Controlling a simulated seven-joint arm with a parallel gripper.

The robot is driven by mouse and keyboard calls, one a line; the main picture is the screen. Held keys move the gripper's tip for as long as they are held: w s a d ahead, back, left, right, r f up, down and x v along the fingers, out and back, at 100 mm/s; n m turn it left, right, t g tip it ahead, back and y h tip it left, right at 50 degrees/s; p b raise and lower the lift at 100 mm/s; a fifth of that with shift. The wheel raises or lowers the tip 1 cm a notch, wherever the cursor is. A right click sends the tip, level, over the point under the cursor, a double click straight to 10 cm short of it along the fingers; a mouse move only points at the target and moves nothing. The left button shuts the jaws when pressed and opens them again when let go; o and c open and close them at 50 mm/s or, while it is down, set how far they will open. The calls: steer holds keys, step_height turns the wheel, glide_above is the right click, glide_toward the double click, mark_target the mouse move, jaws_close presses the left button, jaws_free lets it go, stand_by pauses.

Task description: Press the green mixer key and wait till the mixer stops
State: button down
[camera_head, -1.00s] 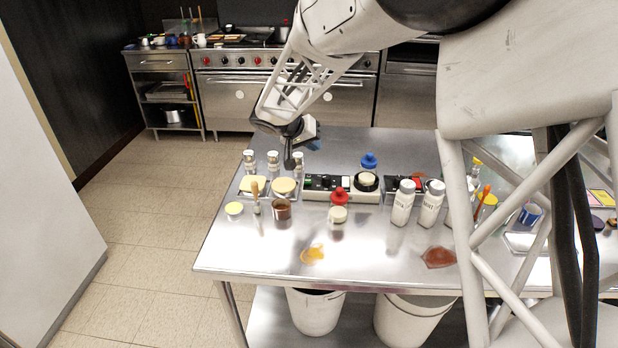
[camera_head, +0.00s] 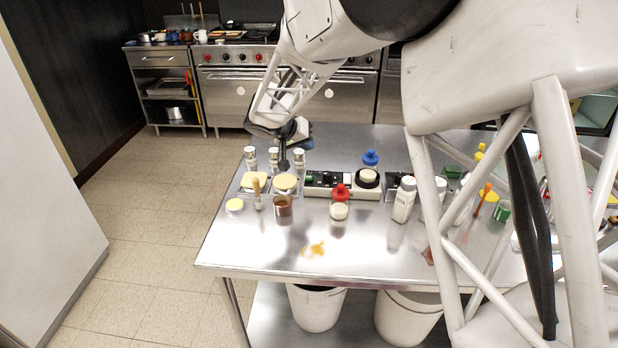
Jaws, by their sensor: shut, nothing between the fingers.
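The mixer (camera_head: 341,193) is a low white unit on the steel table, with a dark key panel (camera_head: 325,179) on its left part and a round black-rimmed cup seat with a pale top (camera_head: 367,178) on its right part. A small green patch (camera_head: 309,179), likely the green key, shows at the panel's left end. My gripper (camera_head: 284,168) is shut and empty, pointing down, left of the panel and apart from it in the picture. It overlaps the area just behind a round tan-topped item (camera_head: 286,183). Whether the mixer is turning cannot be told.
Several small shakers (camera_head: 274,157) stand behind my gripper. A brown cup (camera_head: 283,206), a red-topped item (camera_head: 340,191) and a white shaker bottle (camera_head: 404,201) stand in front of or beside the mixer. A blue-topped item (camera_head: 370,158) is behind it. The table's front left is mostly clear.

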mark_target(307, 176)
steer(key=shift+f, duration=4)
steer(key=shift+f, duration=0.85)
stand_by(0.3)
steer(key=shift+r, duration=0.85)
steer(key=shift+r, duration=0.2)
steer(key=shift+r, duration=2.35)
